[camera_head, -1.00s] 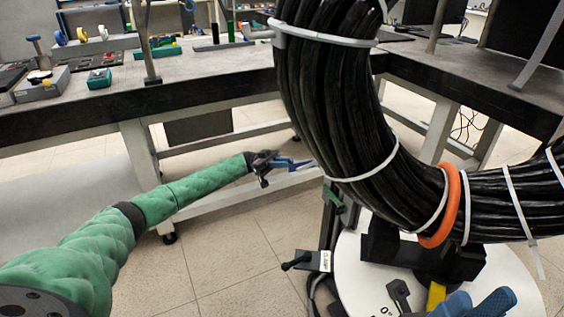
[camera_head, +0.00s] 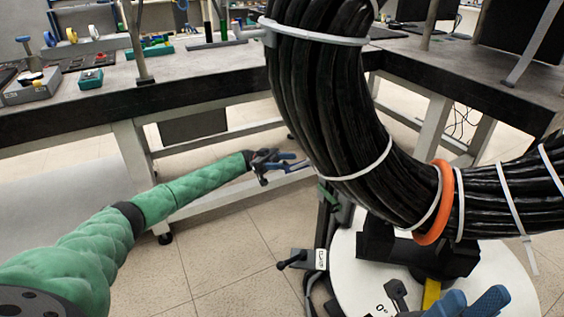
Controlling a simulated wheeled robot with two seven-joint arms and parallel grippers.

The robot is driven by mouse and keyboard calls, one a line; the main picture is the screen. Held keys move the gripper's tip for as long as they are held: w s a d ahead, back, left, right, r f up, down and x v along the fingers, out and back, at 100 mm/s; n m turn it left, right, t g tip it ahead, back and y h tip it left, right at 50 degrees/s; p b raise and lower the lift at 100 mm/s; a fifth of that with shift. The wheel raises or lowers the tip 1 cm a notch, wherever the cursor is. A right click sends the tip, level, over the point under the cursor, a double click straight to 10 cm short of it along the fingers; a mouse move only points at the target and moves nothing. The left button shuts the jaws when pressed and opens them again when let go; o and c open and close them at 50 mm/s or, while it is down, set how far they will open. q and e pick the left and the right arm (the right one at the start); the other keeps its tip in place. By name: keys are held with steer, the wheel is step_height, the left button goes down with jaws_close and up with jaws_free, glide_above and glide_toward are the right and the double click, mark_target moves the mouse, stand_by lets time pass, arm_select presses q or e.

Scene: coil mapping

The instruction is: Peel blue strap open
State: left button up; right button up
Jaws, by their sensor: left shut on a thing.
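A large coil of black cables (camera_head: 335,110) hangs at the right, bound by white ties and an orange ring (camera_head: 439,205). My left gripper (camera_head: 275,163) is at the end of the green-sleeved arm, left of the coil's lower curve. It is shut on a small blue thing (camera_head: 285,157) that points toward the coil. The thing is too small for me to tell whether it is the blue strap or a tool, or whether it touches the coil. No other blue strap is clear on the visible coil. My right gripper is not in view.
A black stand on a round white base (camera_head: 350,262) is under the coil, with blue handles (camera_head: 488,303) at the bottom right. A grey-topped workbench (camera_head: 105,103) with tools stands behind. Tiled floor (camera_head: 215,250) is clear below my left arm.

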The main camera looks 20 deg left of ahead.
arm_select(q)
steer(key=shift+w+d+r, duration=0.1)
steer(key=shift+r, duration=0.05)
steer(key=shift+c, duration=0.2)
steer(key=v, duration=0.8)
stand_by(0.5)
